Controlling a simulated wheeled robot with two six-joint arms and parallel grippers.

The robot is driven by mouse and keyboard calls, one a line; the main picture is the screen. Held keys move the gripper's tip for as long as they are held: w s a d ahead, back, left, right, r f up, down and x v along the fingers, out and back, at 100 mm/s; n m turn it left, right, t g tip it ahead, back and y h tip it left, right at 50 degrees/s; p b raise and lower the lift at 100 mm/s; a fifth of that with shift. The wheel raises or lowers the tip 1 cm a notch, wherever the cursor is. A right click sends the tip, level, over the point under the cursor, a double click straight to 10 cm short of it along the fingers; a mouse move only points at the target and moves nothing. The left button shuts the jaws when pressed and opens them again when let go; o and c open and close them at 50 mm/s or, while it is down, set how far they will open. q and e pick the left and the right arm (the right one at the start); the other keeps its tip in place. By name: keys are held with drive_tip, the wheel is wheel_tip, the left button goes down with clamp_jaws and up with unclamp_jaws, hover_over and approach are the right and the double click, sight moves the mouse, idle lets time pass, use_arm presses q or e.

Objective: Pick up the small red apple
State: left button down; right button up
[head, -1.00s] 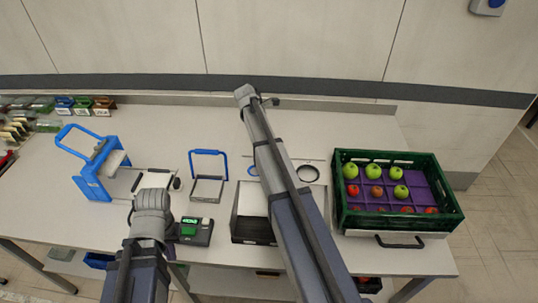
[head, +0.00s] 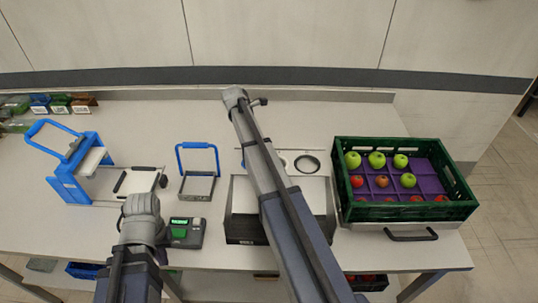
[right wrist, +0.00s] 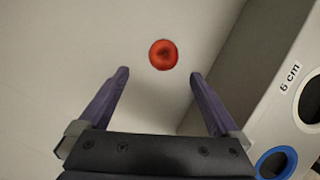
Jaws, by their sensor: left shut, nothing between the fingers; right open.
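A small red apple (right wrist: 163,54) lies on a pale surface in the right wrist view, just ahead of the fingertips and between their lines. My right gripper (right wrist: 158,73) is open and empty, with one purple finger on each side. In the head view my right arm reaches over the table, and its fingers and this apple cannot be made out. My left gripper (head: 140,205) is low at the left in the head view, shut and empty, its fingertips mostly hidden by the grey wrist.
A box with round holes (head: 322,192), marked 6 cm in the right wrist view (right wrist: 268,95), stands close beside the apple. A green crate (head: 408,212) of green and red apples is at right. A blue slicer-like device (head: 68,180), blue-handled frame (head: 198,172) and scale (head: 187,232) are at left.

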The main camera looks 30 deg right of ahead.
drive_tip(key=shift+b+x, duration=1.05)
drive_tip(key=shift+x, duration=0.1)
drive_tip(key=shift+s+b+x, duration=0.1)
drive_tip(key=shift+b+x, duration=1.1)
drive_tip(key=shift+x, duration=0.15)
drive_tip(key=shift+s+b+x, duration=0.15)
drive_tip(key=shift+b+x, duration=1)
drive_tip(key=shift+x, duration=0.2)
drive_tip(key=shift+d+r, duration=0.1)
drive_tip(key=c, duration=1.5)
drive_tip(key=shift+o, duration=0.2)
drive_tip(key=shift+r, duration=0.2)
